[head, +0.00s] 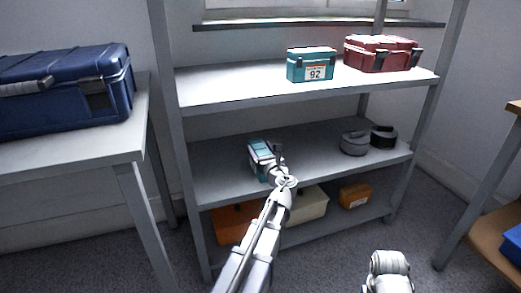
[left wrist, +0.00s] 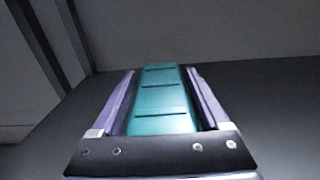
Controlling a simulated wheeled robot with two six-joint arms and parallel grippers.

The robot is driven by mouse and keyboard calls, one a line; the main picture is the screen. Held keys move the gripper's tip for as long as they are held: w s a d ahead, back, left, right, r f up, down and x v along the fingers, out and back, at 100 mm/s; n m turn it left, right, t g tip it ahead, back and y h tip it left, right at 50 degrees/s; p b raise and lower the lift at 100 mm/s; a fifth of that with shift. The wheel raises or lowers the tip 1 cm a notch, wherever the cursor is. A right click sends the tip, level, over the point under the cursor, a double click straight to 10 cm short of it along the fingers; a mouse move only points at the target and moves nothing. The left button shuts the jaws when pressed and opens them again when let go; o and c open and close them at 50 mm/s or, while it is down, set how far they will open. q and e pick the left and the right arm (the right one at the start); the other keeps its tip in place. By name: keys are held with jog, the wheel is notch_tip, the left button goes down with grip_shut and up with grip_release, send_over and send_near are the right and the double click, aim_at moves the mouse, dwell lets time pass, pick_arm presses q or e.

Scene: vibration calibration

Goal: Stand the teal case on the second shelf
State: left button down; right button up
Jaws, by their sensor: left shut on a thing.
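A teal case (head: 257,165) is at the front left of the middle shelf (head: 315,150), in the jaws of my left gripper (head: 262,152). The left wrist view shows the ribbed teal face of the case (left wrist: 162,100) between the two fingers, one along each side. The case looks about upright; whether its base touches the shelf I cannot tell. My gripper and wrist hide part of it. Another teal case (head: 311,66), labelled 92, stands on the top shelf. My right gripper is out of view; only a pale part of my right arm shows at the bottom.
A dark red case (head: 381,54) is on the top shelf. Two dark round-looking items (head: 355,143) sit at the middle shelf's right. Orange (head: 235,224) and cream (head: 308,205) boxes are on the bottom shelf. A blue case (head: 65,95) lies on the left table. The shelf's centre is clear.

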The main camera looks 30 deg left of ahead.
pick_arm(q)
jog(key=shift+f+b, duration=0.4)
jog(key=shift+f, duration=0.05)
grip_release()
jog(key=shift+s+d, duration=0.1)
jog(key=v, duration=0.7)
jog(key=shift+s+d, duration=0.2)
jog(key=shift+s, duration=0.05)
